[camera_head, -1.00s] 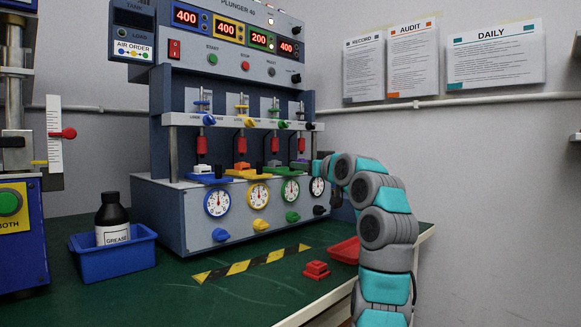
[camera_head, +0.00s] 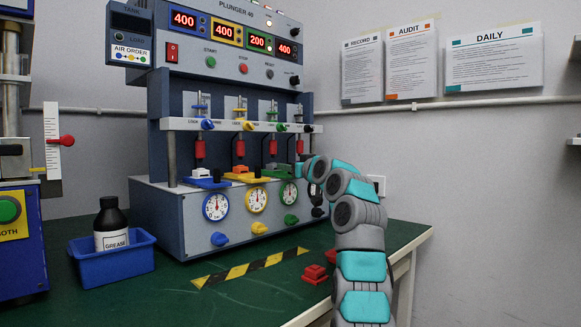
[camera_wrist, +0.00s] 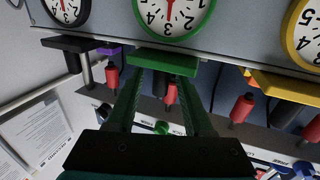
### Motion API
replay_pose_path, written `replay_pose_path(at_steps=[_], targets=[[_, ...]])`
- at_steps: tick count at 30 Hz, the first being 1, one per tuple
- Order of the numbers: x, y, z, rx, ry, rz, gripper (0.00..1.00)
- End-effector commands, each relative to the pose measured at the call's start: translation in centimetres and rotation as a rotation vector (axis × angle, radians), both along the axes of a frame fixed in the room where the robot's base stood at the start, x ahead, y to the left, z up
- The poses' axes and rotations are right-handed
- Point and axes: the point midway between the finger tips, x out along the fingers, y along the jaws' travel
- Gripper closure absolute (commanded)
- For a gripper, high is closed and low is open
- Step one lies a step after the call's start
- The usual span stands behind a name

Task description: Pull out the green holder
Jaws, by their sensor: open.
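The green holder (camera_head: 277,173) sticks out from the front of the blue-and-grey plunger machine, above the green-ringed gauge. It also shows in the wrist view, which is upside down (camera_wrist: 163,61). My gripper (camera_wrist: 160,82) is open, with its two fingers pointing at the green holder's front edge, one toward each side. I cannot tell whether the fingertips touch it. In the head view my gripper (camera_head: 304,168) is just right of the green holder and largely hidden by my arm.
A yellow holder (camera_head: 247,177) and a blue holder (camera_head: 206,183) stand to the left. A black holder (camera_wrist: 72,43) is on the other side. Red plungers (camera_head: 273,147) hang above the holders. A red stepped block (camera_head: 314,274) lies on the green bench (camera_head: 240,302).

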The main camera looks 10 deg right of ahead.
Motion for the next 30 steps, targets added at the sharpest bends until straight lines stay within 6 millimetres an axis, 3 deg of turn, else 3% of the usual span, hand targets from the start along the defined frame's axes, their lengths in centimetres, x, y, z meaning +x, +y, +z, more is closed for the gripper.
replay_pose_path(at_steps=[7,21,30], targets=[[0.0,0.02,0.02,0.0,-0.001,0.0,0.5],[-0.01,0.04,0.04,0.0,-0.001,0.0,1.0],[-0.02,0.03,0.05,0.0,-0.001,0.0,1.0]])
